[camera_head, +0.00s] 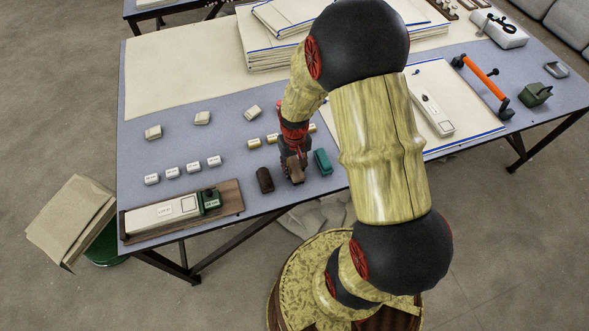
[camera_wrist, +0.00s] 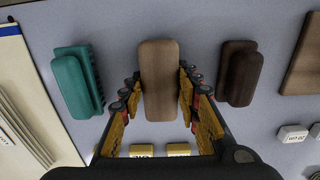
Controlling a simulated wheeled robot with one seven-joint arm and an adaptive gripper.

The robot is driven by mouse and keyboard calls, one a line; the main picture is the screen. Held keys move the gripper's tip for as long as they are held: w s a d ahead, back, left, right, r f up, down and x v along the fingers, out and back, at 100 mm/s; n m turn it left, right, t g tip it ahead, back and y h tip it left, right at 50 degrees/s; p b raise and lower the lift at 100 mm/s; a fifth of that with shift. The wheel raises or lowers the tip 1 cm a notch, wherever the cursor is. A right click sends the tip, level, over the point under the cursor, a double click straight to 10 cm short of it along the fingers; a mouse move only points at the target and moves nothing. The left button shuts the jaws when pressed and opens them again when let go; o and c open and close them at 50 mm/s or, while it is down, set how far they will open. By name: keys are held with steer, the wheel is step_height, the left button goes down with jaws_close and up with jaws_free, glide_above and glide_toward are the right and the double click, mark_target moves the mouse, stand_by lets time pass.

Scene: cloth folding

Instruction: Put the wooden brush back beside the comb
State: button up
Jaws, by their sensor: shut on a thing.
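The wooden brush, a mid-brown rounded block (camera_wrist: 159,75), is between the fingers of my gripper (camera_wrist: 158,100), which is shut on it. In the head view my gripper (camera_head: 293,160) is low over the front of the table, with the brush (camera_head: 296,174) showing under it. Whether the brush touches the table is unclear. A teal piece with a ridged, toothed edge (camera_wrist: 74,82), apparently the comb, lies on the left in the wrist view. In the head view this teal piece (camera_head: 322,162) lies just right of my gripper. The brush lies between it and a dark brown block, apart from both.
The dark brown block (camera_head: 264,180) is left of my gripper; it also shows in the wrist view (camera_wrist: 239,73). Small labelled blocks (camera_head: 172,173) and a wooden board (camera_head: 230,197) lie farther left. An orange-handled tool (camera_head: 481,76) lies at right. The table's front edge is close.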

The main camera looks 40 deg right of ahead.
steer(key=shift+f, duration=0.15)
steer(key=o, duration=1.1)
steer(key=shift+c, duration=0.2)
